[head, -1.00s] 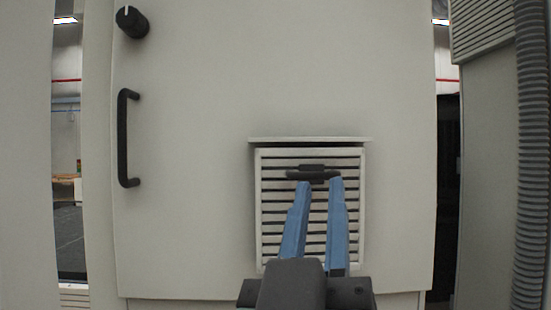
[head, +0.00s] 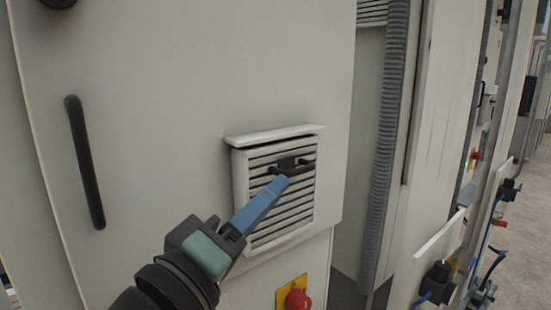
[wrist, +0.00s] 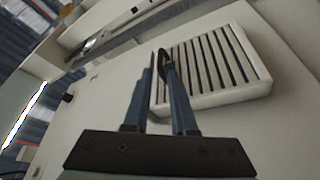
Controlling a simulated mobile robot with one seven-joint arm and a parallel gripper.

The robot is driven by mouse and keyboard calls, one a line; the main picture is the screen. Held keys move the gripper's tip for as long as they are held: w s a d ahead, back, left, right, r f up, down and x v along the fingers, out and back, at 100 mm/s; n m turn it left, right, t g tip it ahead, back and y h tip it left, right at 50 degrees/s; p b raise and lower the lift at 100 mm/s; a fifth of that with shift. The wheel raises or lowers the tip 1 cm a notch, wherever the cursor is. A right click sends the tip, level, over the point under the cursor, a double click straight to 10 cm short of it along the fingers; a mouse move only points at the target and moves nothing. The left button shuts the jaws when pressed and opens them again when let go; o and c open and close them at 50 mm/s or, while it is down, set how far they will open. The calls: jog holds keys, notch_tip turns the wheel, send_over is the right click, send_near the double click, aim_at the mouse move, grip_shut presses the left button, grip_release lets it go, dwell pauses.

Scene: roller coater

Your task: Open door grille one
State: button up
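The door grille (head: 242,190), a pale slatted panel, sits on the large cabinet door under a small ledge. It appears shut, and it also shows in the wrist view (wrist: 205,98). Its dark bar handle (head: 290,166) is near the top edge. My gripper (head: 284,182) has its blue fingertips at or just below the handle, reaching from the lower left; one finger hides the other in the head view. In the wrist view, my gripper (wrist: 157,72) shows a gap between the fingers, with the tips near the grille's edge. Whether they touch the handle is unclear.
The cabinet door (head: 170,90) has a long black handle (head: 85,162) at left. A red knob on a yellow plate (head: 295,298) is below the grille. A ribbed grey hose (head: 385,150) runs vertically at right, before more equipment.

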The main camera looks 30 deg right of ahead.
aim_at(295, 173)
jog(key=p+x, duration=0.2)
jog(key=x, duration=0.4)
jog(key=shift+d+r+p, duration=0.15)
jog(key=shift+p, duration=0.2)
jog(key=shift+w+d, duration=0.1)
jog(key=shift+d, duration=0.15)
grip_shut()
dwell(0.8)
